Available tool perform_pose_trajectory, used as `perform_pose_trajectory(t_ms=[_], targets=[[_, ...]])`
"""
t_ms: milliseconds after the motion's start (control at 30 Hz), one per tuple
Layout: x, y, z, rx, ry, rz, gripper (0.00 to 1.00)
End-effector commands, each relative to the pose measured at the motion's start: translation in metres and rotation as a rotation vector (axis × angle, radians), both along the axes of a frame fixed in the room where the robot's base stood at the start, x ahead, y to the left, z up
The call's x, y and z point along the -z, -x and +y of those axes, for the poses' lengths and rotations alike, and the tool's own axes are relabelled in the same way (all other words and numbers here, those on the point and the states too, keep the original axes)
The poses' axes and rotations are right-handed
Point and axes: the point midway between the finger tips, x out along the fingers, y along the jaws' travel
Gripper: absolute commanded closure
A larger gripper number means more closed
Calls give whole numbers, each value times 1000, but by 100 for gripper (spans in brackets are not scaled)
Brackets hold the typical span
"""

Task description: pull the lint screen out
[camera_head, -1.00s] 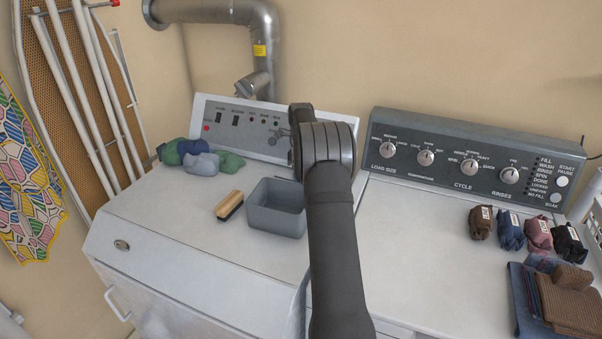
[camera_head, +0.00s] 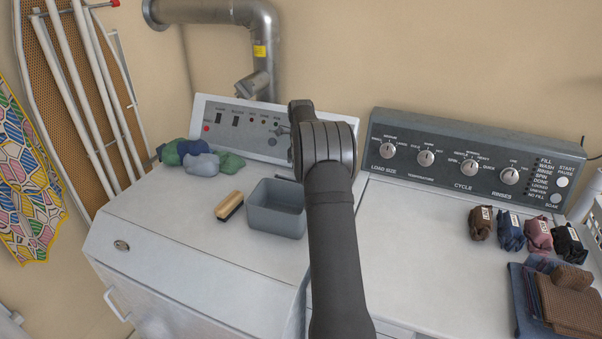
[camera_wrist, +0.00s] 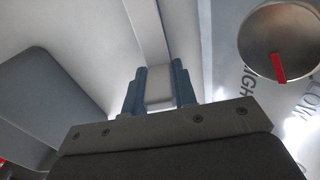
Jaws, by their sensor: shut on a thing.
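In the wrist view my gripper (camera_wrist: 159,75) shows two blue-grey fingers closed on a pale, light-coloured block. This block, which looks like the handle of the lint screen (camera_wrist: 158,90), fills the space between the fingers. A pale strip runs up the picture beyond the fingertips; I cannot tell whether it belongs to the screen. In the head view my dark arm stands in front of the dryer's right part and hides the gripper and the screen. How far the screen sits in its slot cannot be seen.
A grey bin (camera_head: 277,222) stands on the dryer top (camera_head: 165,215), beside a wooden brush (camera_head: 229,205). Bundled socks (camera_head: 200,160) lie farther back. The washer panel (camera_head: 470,160) is at right, with rolled socks (camera_head: 510,230) and folded cloths (camera_head: 565,305) before it. The dryer's front left top is clear.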

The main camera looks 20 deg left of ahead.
Motion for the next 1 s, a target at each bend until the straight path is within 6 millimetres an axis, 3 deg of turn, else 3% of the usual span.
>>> perform_pose_trajectory(t_ms=[1000], targets=[[-42,0,0,0,-1,-3,100]])
